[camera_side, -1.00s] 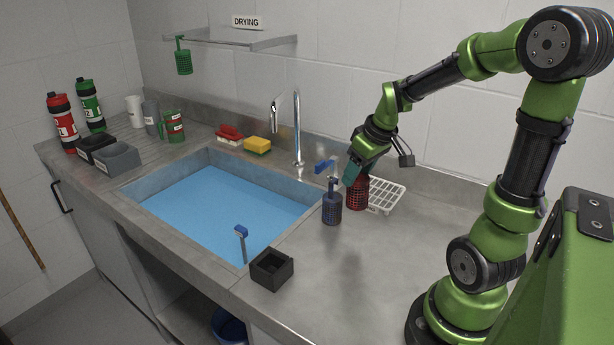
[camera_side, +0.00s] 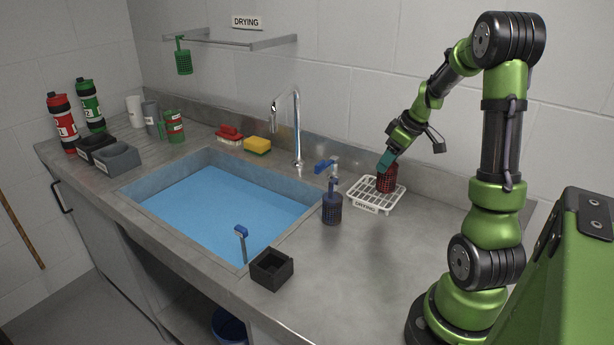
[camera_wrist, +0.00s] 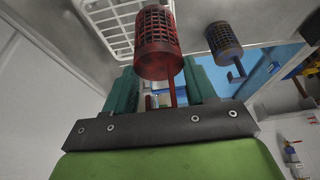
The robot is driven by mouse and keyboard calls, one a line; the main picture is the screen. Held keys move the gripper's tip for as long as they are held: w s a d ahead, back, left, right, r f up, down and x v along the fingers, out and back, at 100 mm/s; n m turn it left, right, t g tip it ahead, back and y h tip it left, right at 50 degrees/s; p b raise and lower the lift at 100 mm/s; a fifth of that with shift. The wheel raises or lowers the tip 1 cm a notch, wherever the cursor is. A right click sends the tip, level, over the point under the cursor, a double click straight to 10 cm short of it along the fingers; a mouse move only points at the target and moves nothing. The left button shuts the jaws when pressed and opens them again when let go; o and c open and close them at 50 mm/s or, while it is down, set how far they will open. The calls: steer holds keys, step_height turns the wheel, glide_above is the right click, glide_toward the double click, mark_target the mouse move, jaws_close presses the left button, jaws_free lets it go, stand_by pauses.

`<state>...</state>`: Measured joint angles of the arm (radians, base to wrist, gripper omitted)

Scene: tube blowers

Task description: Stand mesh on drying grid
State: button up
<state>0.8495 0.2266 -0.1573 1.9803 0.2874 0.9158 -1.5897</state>
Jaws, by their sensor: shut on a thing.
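The red mesh basket (camera_side: 387,180) is upright, or nearly so, over the back part of the white drying grid (camera_side: 362,203). I cannot tell whether its base touches the grid. My gripper (camera_side: 386,161) is shut on the red mesh from above. In the wrist view the red mesh (camera_wrist: 157,42) extends out past my teal fingers (camera_wrist: 162,88), and its thin stem runs between them. The grid also shows in the wrist view (camera_wrist: 112,22), at the upper left.
A dark blue mesh basket (camera_side: 332,208) stands upright on the counter left of the grid. A black square holder (camera_side: 272,269) sits at the front by the water-filled sink (camera_side: 215,203). A faucet (camera_side: 297,130) rises behind.

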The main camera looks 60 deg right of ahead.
steer(key=shift+w+d+f, duration=1.95)
steer(key=shift+d+f, duration=0.05)
steer(key=shift+d, duration=0.1)
steer(key=shift+f, duration=0.1)
steer(key=o, duration=1.3)
steer(key=shift+f, duration=0.1)
